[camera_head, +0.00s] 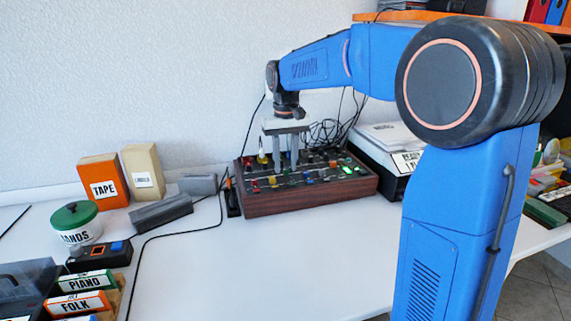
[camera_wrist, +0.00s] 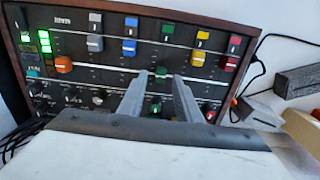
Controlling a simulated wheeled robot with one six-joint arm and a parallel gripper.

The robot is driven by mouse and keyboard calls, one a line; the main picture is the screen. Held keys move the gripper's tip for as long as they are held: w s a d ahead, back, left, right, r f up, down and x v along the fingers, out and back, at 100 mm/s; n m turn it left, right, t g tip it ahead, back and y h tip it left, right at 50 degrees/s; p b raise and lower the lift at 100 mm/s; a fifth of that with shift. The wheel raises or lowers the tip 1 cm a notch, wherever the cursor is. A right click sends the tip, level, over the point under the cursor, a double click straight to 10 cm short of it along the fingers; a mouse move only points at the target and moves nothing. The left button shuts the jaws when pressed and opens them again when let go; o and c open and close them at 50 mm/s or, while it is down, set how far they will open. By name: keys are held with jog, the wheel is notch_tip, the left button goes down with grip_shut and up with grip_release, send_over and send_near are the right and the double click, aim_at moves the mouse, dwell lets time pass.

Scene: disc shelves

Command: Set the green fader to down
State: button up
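The mixer (camera_head: 300,206) is a dark panel in a wooden case on the white table; its panel fills the upper wrist view (camera_wrist: 113,60). The green fader (camera_wrist: 161,72) sits in its slot between the blue fader (camera_wrist: 130,47) and the yellow fader (camera_wrist: 198,58). My gripper (camera_head: 287,167) points down over the mixer. In the wrist view my gripper's fingers (camera_wrist: 164,78) are apart, with their tips on either side of the green fader cap. I cannot tell whether they touch it. In the head view the green fader cannot be made out behind the fingers.
An orange fader (camera_wrist: 64,64), a grey fader (camera_wrist: 95,42) and a red fader (camera_wrist: 229,64) are nearby. Grey blocks (camera_head: 161,211), a TAPE box (camera_head: 103,185) and a tin (camera_head: 77,224) stand left. A black cable (camera_head: 170,234) crosses the table, whose front middle is clear.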

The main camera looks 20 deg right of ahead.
aim_at(289, 180)
jog(key=shift+f, duration=0.3)
grip_shut()
jog(key=shift+s, duration=1.75)
grip_release()
